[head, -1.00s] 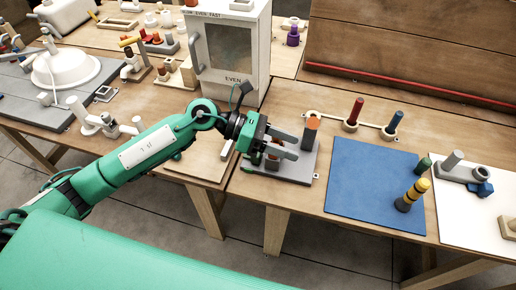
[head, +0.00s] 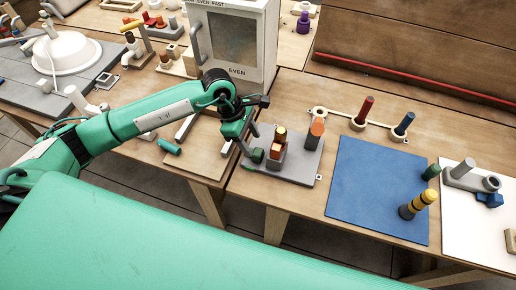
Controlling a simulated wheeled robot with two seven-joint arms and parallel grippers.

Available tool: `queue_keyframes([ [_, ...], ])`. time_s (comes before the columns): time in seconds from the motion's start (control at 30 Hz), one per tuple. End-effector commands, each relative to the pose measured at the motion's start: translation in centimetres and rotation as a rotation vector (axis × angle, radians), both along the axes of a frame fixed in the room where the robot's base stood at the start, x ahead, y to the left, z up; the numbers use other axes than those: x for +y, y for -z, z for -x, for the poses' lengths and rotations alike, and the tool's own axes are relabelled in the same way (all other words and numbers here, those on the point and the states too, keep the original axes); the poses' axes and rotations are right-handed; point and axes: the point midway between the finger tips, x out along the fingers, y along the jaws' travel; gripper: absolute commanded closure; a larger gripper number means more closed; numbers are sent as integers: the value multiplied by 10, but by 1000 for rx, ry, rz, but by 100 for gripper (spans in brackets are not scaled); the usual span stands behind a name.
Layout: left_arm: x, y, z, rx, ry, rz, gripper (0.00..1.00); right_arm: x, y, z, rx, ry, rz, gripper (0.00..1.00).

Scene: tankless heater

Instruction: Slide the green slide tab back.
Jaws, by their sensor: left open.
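A small green piece (head: 258,155) sits at the left side of the grey plate (head: 296,177), beside a short block with orange and red parts (head: 277,150). A green cylinder (head: 169,146) lies on the wooden board to the left. I cannot tell for certain which of these is the slide tab. My left gripper (head: 243,147) is open and points down at the plate's left edge, close to the small green piece. Whether it touches the piece is unclear. My right gripper is out of view.
A grey post with an orange top (head: 316,132) stands on the plate. The white cabinet (head: 237,45) is behind my gripper. The blue mat (head: 370,190) to the right holds a black-and-yellow peg (head: 418,204). Red and blue pegs stand behind it.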

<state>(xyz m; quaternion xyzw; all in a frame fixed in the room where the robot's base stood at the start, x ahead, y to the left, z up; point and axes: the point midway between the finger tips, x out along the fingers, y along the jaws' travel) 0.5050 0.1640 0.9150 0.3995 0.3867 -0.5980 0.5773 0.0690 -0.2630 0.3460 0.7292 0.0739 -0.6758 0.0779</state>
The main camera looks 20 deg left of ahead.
Motion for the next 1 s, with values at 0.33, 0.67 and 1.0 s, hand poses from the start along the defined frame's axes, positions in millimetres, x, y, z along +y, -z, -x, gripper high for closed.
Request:
queue_keyframes([
  [0.33,-21,49,1,0,-1,2,47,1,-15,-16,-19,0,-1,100],
  [0.67,-24,57,1,0,0,1,47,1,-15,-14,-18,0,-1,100],
  [1.0,-24,56,1,-1,0,1,92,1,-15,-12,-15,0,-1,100],
])
